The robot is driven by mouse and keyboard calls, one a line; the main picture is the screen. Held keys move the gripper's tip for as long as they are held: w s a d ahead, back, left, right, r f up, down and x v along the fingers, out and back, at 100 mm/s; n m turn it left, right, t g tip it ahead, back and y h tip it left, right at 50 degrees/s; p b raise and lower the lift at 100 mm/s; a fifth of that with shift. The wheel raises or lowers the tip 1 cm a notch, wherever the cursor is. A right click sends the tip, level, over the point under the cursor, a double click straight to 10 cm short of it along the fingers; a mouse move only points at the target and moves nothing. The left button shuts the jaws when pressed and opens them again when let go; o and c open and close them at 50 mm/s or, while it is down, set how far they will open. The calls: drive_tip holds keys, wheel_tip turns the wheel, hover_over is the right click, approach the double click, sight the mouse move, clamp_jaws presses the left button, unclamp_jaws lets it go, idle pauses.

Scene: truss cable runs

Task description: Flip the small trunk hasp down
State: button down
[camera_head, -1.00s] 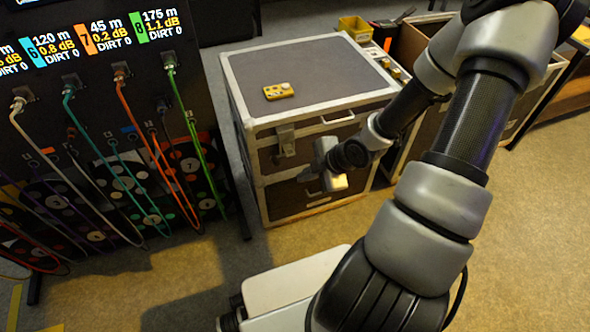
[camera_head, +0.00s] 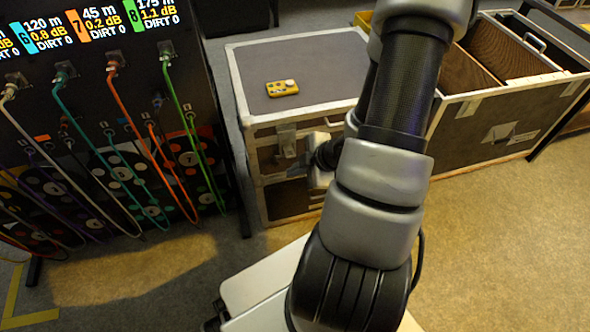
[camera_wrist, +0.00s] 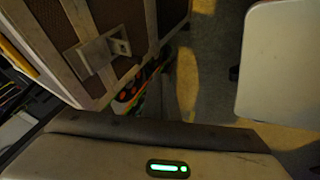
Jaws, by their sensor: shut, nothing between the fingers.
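The small trunk hasp (camera_head: 287,140) is a metal fitting on the front of the grey-topped trunk (camera_head: 300,58), near its front left corner. In the wrist view the hasp (camera_wrist: 97,56) shows as a pale plate with a small raised catch at one end. Whether its flap is up or down is unclear. My gripper (camera_head: 298,171) is just right of and below the hasp in the head view, seemingly apart from it. It is shut and empty. My arm hides part of the trunk's front and right side. The fingertips do not show clearly in the wrist view.
A yellow device (camera_head: 282,88) lies on the trunk's lid. A dark panel with hanging coloured cables (camera_head: 100,130) stands close on the left. An open crate (camera_head: 500,110) stands to the right. The floor (camera_head: 500,240) in front of the crate is clear.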

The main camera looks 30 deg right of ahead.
sight(277, 164)
drive_tip(key=w+f+b, duration=0.2)
drive_tip(key=w+f, duration=0.3)
drive_tip(key=w, duration=0.2)
drive_tip(key=shift+a, duration=0.15)
drive_tip(key=shift+w, duration=0.1)
drive_tip(key=shift+w+d+f, duration=0.25)
drive_tip(key=shift+w, duration=0.5)
